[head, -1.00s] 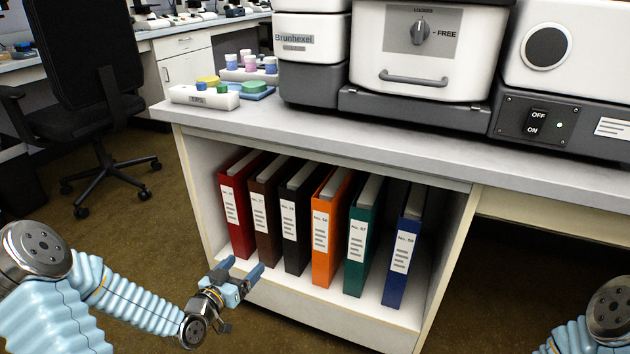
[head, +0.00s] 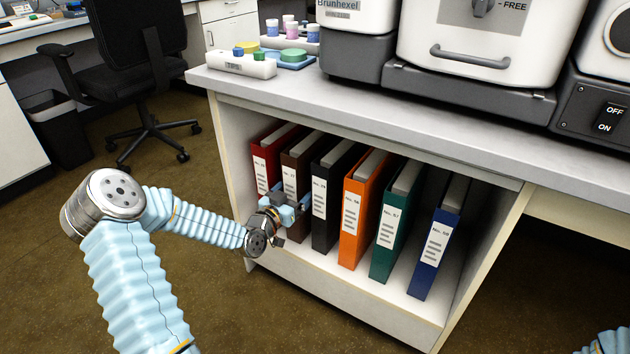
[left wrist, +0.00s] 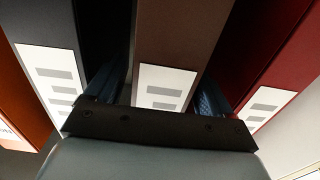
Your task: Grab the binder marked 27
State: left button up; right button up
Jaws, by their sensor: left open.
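The brown binder (head: 298,162) stands upright in the open shelf, between the red binder (head: 271,152) and the black binder (head: 333,170). Its label number is too small to read surely; it looks like 27. My left gripper (head: 296,200) is open at the front of the brown binder. In the left wrist view, the brown binder (left wrist: 180,40) lies between the two fingers (left wrist: 158,98), which reach into the gaps beside it. The black binder (left wrist: 101,22) is on the left there and the red one (left wrist: 268,45) on the right. My right gripper is out of view.
Orange (head: 362,210), green (head: 396,235) and blue (head: 436,245) binders stand further right in the shelf. The worktop (head: 400,125) overhangs them, and the shelf's side wall (head: 236,150) is left of the red binder. A black chair (head: 120,80) stands back left.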

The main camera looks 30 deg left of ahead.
pick_arm(q)
jog(key=shift+w+d, duration=0.1)
jog(key=shift+w, duration=1.35)
jog(key=c, duration=1.4)
jog(key=shift+c, duration=0.5)
jog(key=shift+r, duration=0.1)
